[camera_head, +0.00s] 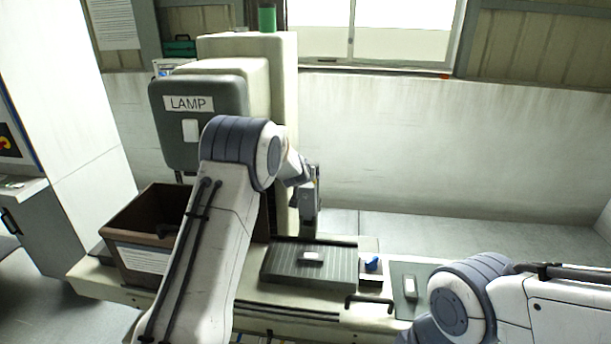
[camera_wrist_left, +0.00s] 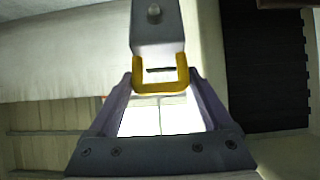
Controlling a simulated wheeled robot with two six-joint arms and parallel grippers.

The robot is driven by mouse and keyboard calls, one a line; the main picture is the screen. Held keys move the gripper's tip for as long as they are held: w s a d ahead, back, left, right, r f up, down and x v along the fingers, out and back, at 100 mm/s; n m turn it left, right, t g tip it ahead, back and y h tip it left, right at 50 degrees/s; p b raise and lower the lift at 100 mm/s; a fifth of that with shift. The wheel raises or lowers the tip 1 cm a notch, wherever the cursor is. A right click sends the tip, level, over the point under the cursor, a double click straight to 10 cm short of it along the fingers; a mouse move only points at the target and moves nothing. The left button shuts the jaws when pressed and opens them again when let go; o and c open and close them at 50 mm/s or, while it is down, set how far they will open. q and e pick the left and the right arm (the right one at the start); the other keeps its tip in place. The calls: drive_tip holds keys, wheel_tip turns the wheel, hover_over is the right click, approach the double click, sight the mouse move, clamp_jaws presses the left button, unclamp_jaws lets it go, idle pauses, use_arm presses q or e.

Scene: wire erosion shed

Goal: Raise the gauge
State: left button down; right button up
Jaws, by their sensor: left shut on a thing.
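A grey block with a round pin on its face, probably the gauge (camera_wrist_left: 157,30), shows at the top middle of the left wrist view. A yellow U-shaped handle (camera_wrist_left: 160,88) is at its lower end. My left gripper (camera_wrist_left: 162,80) is shut on this handle, with one finger at each side of it.
A small grey block (camera_head: 312,258) lies on the ribbed plate. A blue knob (camera_head: 372,263), a black handle (camera_head: 370,301) and a white switch (camera_head: 410,287) are to its right. A brown bin (camera_head: 128,238) stands left. The LAMP panel (camera_head: 177,145) is behind my left arm.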

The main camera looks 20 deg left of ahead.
use_arm(q)
drive_tip(key=shift+w+d+r, duration=0.15)
drive_tip(key=shift+w+r, duration=0.15)
drive_tip(key=shift+r, duration=0.4)
drive_tip(key=shift+c, duration=0.4)
unclamp_jaws()
drive_tip(key=shift+o, duration=0.3)
drive_tip(key=shift+w+f, duration=0.15)
drive_tip(key=shift+f, duration=0.2)
drive_tip(key=shift+s, duration=0.45)
drive_tip(key=b+v, duration=0.2)
drive_tip(key=v, duration=0.8)
drive_tip(key=shift+b, duration=0.3)
